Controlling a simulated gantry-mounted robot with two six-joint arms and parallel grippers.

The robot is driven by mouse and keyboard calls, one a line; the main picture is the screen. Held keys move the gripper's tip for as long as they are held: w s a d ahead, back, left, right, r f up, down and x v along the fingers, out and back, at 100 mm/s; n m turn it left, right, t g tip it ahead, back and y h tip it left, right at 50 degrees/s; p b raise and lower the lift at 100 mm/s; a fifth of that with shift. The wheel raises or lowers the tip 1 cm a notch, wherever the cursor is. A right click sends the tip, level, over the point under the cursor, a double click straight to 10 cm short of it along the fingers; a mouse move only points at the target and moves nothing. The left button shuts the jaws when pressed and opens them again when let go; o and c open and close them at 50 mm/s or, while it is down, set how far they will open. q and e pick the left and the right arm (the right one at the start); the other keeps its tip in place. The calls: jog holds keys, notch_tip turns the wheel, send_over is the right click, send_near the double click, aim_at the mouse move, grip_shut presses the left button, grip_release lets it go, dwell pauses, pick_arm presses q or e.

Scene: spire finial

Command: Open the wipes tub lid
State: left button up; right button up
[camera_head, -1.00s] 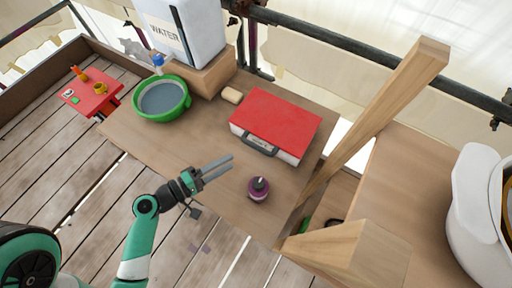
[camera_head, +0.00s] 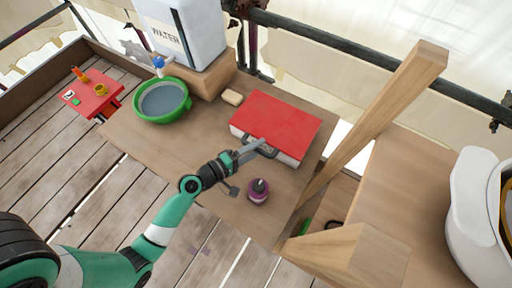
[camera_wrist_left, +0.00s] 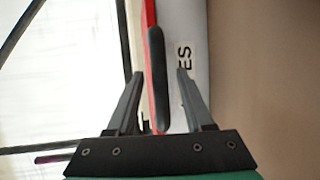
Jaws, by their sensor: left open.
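The wipes tub is a flat white box with a red lid (camera_head: 278,118), closed, on the wooden table. A dark handle (camera_head: 268,152) sticks out at its front side. My left gripper (camera_head: 260,146) is at the tub's front, partly covering the handle. In the left wrist view the open fingers of the gripper (camera_wrist_left: 159,72) stand on either side of the black handle (camera_wrist_left: 157,75), with gaps visible on both sides. The red lid edge (camera_wrist_left: 149,14) and the white wall with the letters "ES" (camera_wrist_left: 185,50) show behind. My right gripper is not in view.
A purple bottle with a dark top (camera_head: 259,190) stands near my left wrist. A green basin (camera_head: 183,111), a soap-like block (camera_head: 232,97) and a white water container (camera_head: 190,30) are farther back. A wooden post (camera_head: 385,110) rises to the right of the tub.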

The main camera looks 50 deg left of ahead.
pick_arm(q)
jog(key=shift+c, duration=0.4)
grip_shut()
dwell(0.9)
